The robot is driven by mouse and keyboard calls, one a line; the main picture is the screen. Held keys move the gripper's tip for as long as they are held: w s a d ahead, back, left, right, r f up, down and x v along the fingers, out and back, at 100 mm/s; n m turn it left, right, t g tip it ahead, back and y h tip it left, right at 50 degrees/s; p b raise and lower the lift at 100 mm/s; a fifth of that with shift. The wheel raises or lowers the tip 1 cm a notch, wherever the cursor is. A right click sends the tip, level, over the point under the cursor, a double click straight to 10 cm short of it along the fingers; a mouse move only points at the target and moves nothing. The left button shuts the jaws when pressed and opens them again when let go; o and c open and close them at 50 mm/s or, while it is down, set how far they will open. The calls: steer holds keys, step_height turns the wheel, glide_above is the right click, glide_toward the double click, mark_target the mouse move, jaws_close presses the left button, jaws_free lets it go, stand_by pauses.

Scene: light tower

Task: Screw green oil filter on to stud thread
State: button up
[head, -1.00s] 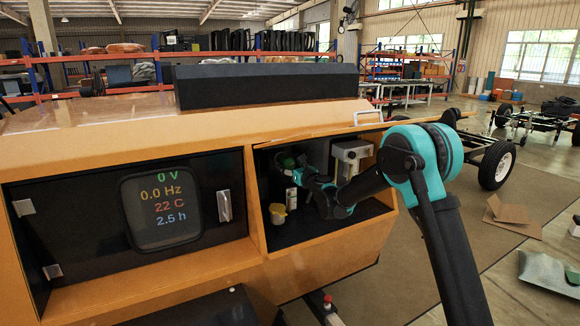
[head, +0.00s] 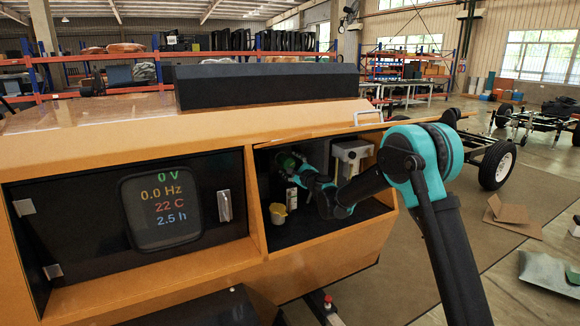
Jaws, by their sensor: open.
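The green oil filter (head: 287,161) shows as a small dark green shape at the upper left of the open compartment in the orange machine. My gripper (head: 294,168) is inside the compartment, right beside the filter, with its fingers toward it. The fingers are small and partly hidden, and I cannot tell whether they touch the filter. The stud thread is hidden from this view, so I cannot tell how the filter sits on it.
A yellow cup (head: 278,213) stands low in the compartment, with a white cylinder (head: 292,198) near it. A grey-white box-like part (head: 351,152) is on the right. The orange frame (head: 255,200) edges the opening. A display (head: 161,211) is to the left.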

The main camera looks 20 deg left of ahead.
steer(key=n, duration=0.5)
steer(key=shift+n, duration=0.4)
steer(key=n, duration=0.5)
steer(key=shift+n, duration=0.4)
steer(key=c, duration=1.5)
steer(key=m, duration=0.5)
steer(key=shift+a, duration=0.1)
steer(key=shift+m, duration=0.3)
steer(key=m, duration=0.4)
steer(key=shift+m, duration=0.4)
